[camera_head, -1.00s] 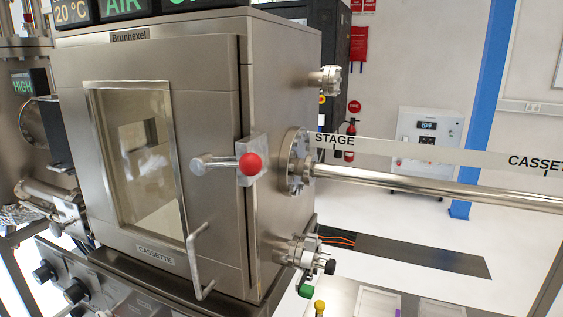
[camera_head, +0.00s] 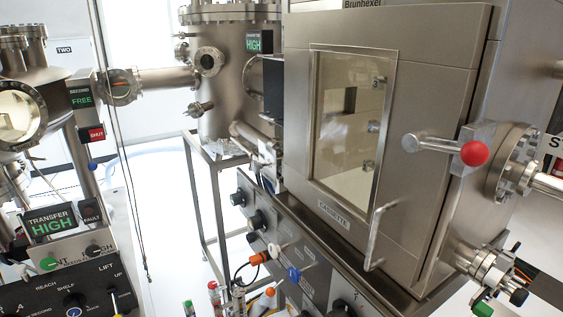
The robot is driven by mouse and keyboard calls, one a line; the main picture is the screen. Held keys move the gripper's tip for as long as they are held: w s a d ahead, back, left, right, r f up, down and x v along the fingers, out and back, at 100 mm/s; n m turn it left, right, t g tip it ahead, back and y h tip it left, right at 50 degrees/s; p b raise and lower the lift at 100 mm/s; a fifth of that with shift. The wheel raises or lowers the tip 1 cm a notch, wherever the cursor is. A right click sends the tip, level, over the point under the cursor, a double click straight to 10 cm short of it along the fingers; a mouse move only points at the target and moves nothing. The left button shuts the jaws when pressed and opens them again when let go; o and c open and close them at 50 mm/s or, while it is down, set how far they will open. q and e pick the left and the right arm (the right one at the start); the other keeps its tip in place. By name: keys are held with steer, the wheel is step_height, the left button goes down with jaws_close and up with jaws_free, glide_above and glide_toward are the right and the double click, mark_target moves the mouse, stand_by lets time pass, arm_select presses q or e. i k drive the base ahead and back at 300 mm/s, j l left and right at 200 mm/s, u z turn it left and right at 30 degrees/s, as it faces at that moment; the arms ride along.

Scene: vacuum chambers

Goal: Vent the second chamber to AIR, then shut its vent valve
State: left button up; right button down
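Neither of my grippers is in view. A steel vessel with a round window (camera_head: 20,115) is cut by the left edge, with a "TWO" label (camera_head: 64,50) behind it; I cannot tell if the label belongs to it. Beside it, a display (camera_head: 81,97) appears to read "SECOND FREE", above a red "SHUT" sign (camera_head: 96,134). Below, a "TRANSFER HIGH" display (camera_head: 50,224) stands over a green knob (camera_head: 50,265) with partly hidden lettering ending in "NT". A blue knob (camera_head: 92,166) hangs near the left post. I cannot tell which part is the second chamber's vent valve.
The cassette chamber (camera_head: 405,75) with a red-ball door handle (camera_head: 474,154) fills the right. A tall steel vessel with a "HIGH" display (camera_head: 253,44) stands at the back. A black panel (camera_head: 100,287) is at lower left. Bright floor shows between the frames.

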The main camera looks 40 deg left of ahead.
mark_target(256, 167)
steer(key=u, duration=1.35)
